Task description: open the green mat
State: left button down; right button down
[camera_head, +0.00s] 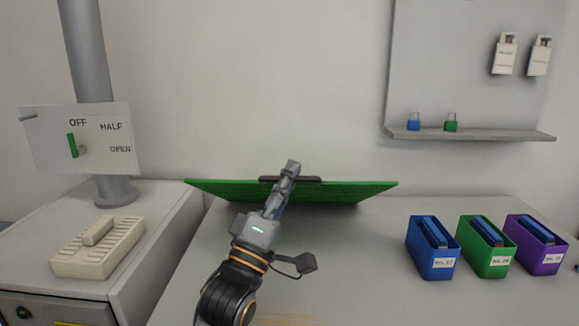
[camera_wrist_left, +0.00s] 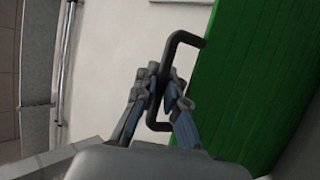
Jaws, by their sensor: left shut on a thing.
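The green mat (camera_head: 235,188) is a stiff, ribbed green panel at the back of the table, seen as a thin, slanted strip in the head view. It is tilted up off the tabletop, with shadow beneath it. A black bar handle (camera_head: 308,180) sits at the middle of its upper edge. My left gripper (camera_head: 290,172) is shut on this handle. In the left wrist view the fingers (camera_wrist_left: 164,88) close around the dark handle (camera_wrist_left: 174,45), beside the green face of the mat (camera_wrist_left: 250,80). My right gripper is not in view.
Blue (camera_head: 432,260), green (camera_head: 485,258) and purple (camera_head: 535,255) bins stand at the right of the table. At left are a switch panel (camera_head: 75,140), a pole (camera_head: 88,50) and a cream rack (camera_head: 98,262). A wall shelf (camera_head: 470,134) holds two padlocks. The front middle tabletop is clear.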

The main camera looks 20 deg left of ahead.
pick_arm(q)
jog(key=s+d+f+b, duration=0.1)
jog(key=s+f+b, duration=0.2)
jog(key=f, duration=0.4)
jog(key=shift+s, duration=0.35)
jog(key=c, duration=1.7)
grip_release()
jog(key=shift+d, duration=0.1)
